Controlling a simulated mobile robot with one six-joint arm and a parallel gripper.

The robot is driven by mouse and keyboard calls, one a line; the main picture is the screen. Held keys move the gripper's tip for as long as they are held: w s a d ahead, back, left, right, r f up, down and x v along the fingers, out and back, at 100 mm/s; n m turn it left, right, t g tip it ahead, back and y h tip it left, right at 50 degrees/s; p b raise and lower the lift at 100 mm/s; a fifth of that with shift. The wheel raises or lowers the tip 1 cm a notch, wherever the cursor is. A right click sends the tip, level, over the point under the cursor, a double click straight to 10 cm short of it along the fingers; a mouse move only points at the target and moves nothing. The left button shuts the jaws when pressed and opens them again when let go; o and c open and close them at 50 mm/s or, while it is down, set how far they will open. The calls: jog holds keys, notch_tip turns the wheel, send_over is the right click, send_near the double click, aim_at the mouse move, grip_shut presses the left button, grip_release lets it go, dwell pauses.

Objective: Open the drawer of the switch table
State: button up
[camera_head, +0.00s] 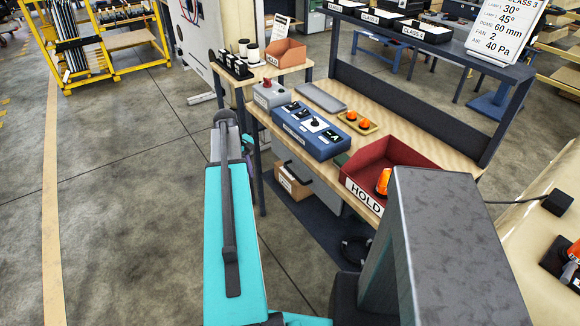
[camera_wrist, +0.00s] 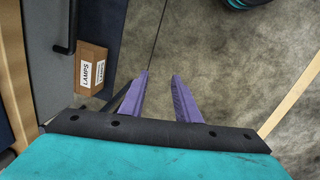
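The switch table (camera_head: 360,95) is a wooden-topped bench with a blue switch box on it. Under its top is a grey drawer (camera_head: 326,196) with a black bar handle (camera_head: 300,179); it looks shut, though my arm hides part of the front. In the wrist view the grey drawer front (camera_wrist: 42,70) and black handle (camera_wrist: 68,28) are at the upper left. My gripper (camera_wrist: 160,77) points at the floor, its two purple fingers apart and empty. It is to the right of the handle, not touching it. In the head view my arm mostly hides it.
A cardboard box labelled LAMPS (camera_wrist: 91,68) is low beside the drawer; it also shows under the table (camera_head: 292,184). A blue switch box (camera_head: 311,130), red HOLD bin (camera_head: 390,160) and small tray (camera_head: 358,122) stand on top. Floor to the left (camera_head: 130,200) is clear.

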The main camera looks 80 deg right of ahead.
notch_tip(320, 180, up, 11)
jog(key=m+p, duration=0.2)
send_over(291, 171)
jog(key=w+a, duration=0.2)
jog(key=shift+w+a+r+h, duration=0.1)
jog(key=shift+r+h, duration=0.05)
jog(key=shift+h, duration=0.25)
jog(key=shift+f+n, duration=0.2)
jog(key=shift+n, duration=0.1)
jog(key=shift+s+d+f+p, duration=0.3)
jog(key=shift+f+p, duration=0.2)
jog(key=shift+f, duration=1.7)
jog(key=shift+s+d+f+p, duration=0.35)
jog(key=shift+f+p, duration=0.2)
jog(key=shift+f, duration=1.65)
jog(key=shift+s+d+f+p, duration=0.3)
jog(key=shift+f+p, duration=0.2)
jog(key=shift+f, duration=1.7)
jog(key=shift+c, duration=0.4)
grip_shut()
